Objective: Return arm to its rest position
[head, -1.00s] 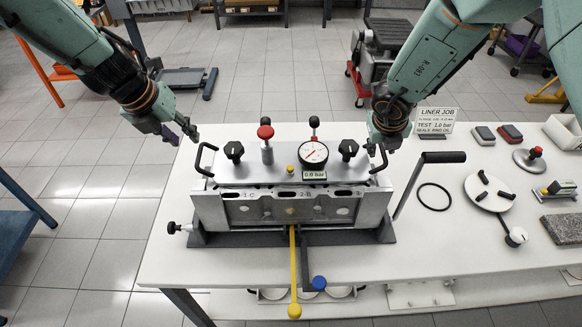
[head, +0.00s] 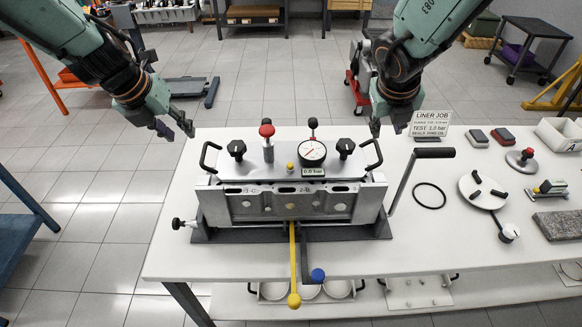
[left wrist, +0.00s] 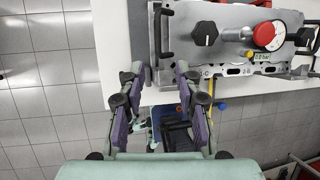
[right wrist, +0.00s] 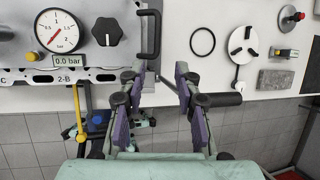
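My left gripper (head: 178,130) hangs in the air left of the test fixture (head: 290,204), off the table's left edge. In the left wrist view its fingers (left wrist: 160,75) are spread apart with nothing between them. My right gripper (head: 389,131) is above the fixture's right end, near the right black handle (head: 372,155). In the right wrist view its fingers (right wrist: 162,75) are apart and empty, with that handle (right wrist: 150,35) just beyond the left fingertip. The fixture carries a pressure gauge (head: 312,152) with a 0.0 bar label, a red knob (head: 266,131) and black knobs.
The white table (head: 420,240) holds a black-handled crank (head: 434,153), a black ring (head: 431,195), a round white plate (head: 484,190) and a sign (head: 430,124) on the right. A yellow lever (head: 293,265) and a blue knob (head: 318,275) stick out at the front.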

